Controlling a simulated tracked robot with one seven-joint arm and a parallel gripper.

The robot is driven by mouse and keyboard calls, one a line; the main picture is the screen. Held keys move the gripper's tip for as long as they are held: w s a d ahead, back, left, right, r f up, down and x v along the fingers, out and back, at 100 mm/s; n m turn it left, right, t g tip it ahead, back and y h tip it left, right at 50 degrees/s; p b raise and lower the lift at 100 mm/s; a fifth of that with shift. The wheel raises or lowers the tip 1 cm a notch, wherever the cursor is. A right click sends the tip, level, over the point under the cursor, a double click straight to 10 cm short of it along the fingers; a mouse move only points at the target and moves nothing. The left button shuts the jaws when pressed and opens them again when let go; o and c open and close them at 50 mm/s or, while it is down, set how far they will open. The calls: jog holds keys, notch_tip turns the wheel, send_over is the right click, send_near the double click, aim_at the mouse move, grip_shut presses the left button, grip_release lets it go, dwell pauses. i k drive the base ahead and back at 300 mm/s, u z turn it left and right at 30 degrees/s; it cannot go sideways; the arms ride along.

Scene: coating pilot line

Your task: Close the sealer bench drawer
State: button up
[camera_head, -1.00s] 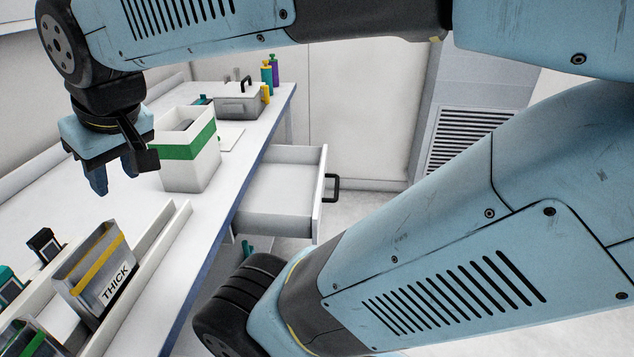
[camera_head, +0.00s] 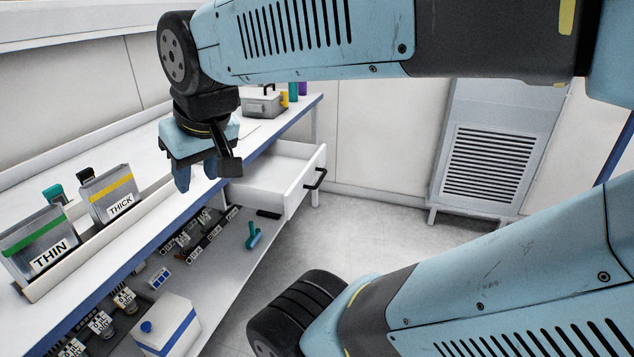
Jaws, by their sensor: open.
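The white bench drawer (camera_head: 268,178) is pulled out from under the bench top (camera_head: 95,255), toward the right. Its dark handle (camera_head: 316,178) is on its front face, and the inside that shows looks empty. My gripper (camera_head: 196,178) points down at the bench's front edge, to the left of the drawer. Its fingers are apart with nothing seen between them. In the picture it is clear of the drawer handle; its exact height above the bench is hard to tell.
A grey case (camera_head: 262,105) is at the far end. A lower shelf holds a white box (camera_head: 166,325) and tools. The floor (camera_head: 340,235) beside the drawer is clear.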

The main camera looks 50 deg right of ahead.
aim_at(277, 180)
jog(key=z, duration=0.15)
jog(key=k, duration=0.25)
jog(key=z, duration=1.1)
jog(key=i, duration=1)
jog(key=u, duration=0.05)
jog(key=k, duration=1.05)
jog(key=z, duration=0.6)
jog(key=i, duration=0.9)
